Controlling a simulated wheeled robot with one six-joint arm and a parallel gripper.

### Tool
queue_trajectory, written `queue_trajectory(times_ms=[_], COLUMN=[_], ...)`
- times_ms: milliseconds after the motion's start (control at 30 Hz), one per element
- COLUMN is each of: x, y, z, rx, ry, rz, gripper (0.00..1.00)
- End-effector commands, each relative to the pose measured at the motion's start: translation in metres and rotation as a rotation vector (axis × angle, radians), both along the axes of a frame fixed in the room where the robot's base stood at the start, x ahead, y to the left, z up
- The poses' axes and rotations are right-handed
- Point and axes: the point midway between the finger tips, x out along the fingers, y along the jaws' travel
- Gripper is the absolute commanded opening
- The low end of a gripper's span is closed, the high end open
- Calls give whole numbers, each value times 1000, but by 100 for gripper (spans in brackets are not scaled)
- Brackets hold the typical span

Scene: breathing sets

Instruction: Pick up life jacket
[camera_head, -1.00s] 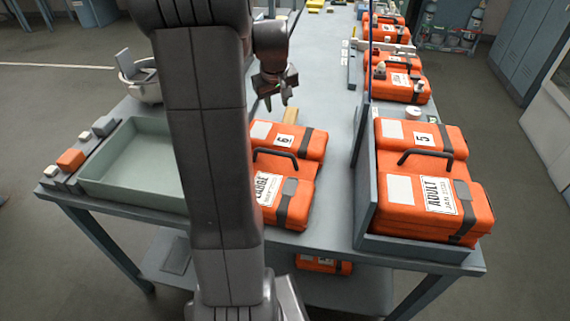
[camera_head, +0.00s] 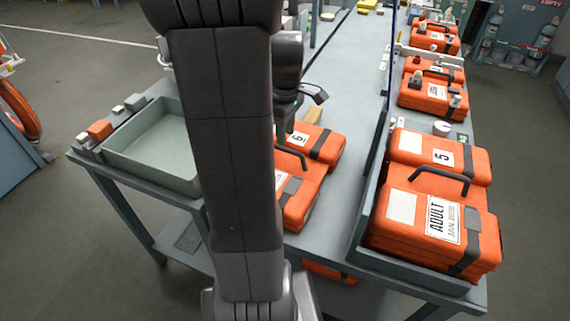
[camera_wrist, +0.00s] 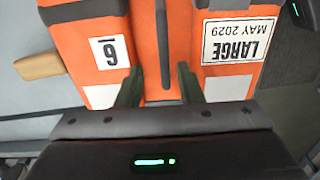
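An orange life jacket marked 6 (camera_head: 299,190) lies on the table, partly hidden behind my arm in the head view. In the wrist view the life jacket (camera_wrist: 82,45) fills the upper middle and reads LARGE, MAY 2029. Its dark carry handle (camera_wrist: 163,45) runs upright in that picture. My gripper (camera_wrist: 160,86) is open, with one dark finger on each side of the handle's line. Nothing shows between the fingertips except the jacket. Whether they touch it I cannot tell. A second orange life jacket (camera_head: 410,198), marked 5 and ADULT, lies in the right bay.
A grey-green tray (camera_head: 150,172) stands at the table's left. A divider (camera_head: 375,165) separates the right bay, where more orange packs (camera_head: 432,92) lie farther back. A tan block (camera_head: 313,114) lies just behind the number 6 jacket; it also shows in the wrist view (camera_wrist: 38,66).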

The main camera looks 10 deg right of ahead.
Motion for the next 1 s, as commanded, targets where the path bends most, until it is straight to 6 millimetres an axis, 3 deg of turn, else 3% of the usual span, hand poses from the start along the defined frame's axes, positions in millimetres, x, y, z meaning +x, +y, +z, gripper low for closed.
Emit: queue_trajectory(times_ms=[233,500,800,967,1000], x=[-2,-4,-4,-4,-4], y=[1,4,3,3,3], z=[-19,-57,-61,-61,-61], rx=[0,0,0,0,0], ry=[2,1,-1,-1,-1], rz=[0,-1,-1,-1,-1], gripper=[34,34,34,2,0])
